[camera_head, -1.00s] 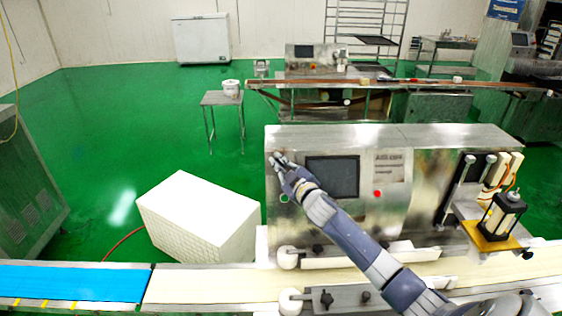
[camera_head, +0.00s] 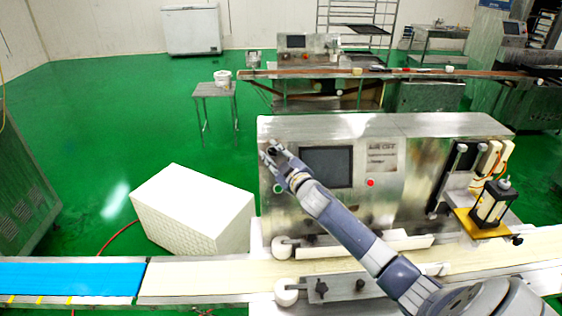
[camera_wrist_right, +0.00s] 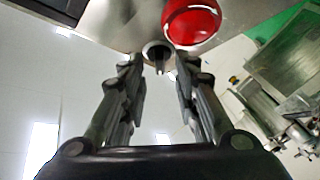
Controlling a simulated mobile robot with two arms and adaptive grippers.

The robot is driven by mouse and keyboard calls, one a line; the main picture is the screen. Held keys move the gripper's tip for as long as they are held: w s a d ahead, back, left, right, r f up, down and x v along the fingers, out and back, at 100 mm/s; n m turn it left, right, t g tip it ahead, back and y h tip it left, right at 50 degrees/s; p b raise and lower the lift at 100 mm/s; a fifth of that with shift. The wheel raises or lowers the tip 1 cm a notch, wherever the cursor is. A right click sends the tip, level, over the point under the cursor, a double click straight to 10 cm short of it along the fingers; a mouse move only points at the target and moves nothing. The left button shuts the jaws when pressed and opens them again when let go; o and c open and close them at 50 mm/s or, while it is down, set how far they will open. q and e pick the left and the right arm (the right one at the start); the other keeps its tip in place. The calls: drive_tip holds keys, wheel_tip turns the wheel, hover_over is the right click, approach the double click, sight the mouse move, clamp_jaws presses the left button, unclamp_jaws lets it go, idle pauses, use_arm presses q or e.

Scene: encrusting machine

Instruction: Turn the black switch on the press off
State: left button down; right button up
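The press (camera_head: 420,165) is a steel machine with a dark screen (camera_head: 326,167) on its front panel. In the right wrist view the black switch (camera_wrist_right: 158,53) sits in a round metal ring on the panel. My right gripper (camera_head: 270,154) is at the panel's upper left, left of the screen, and covers the switch in the head view. In the right wrist view its fingers (camera_wrist_right: 159,75) are apart, one on each side of the switch; I cannot tell whether they touch it. My left gripper is not in view.
A red round button (camera_wrist_right: 192,20) is close beside the switch in the wrist view. A green button (camera_head: 278,188) and a red one (camera_head: 370,183) are on the panel. A conveyor (camera_head: 205,281) runs in front; a white block (camera_head: 190,205) stands left of the press.

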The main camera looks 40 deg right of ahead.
drive_tip(key=s+a, duration=0.1)
drive_tip(key=s, duration=1)
drive_tip(key=shift+s+a, duration=0.25)
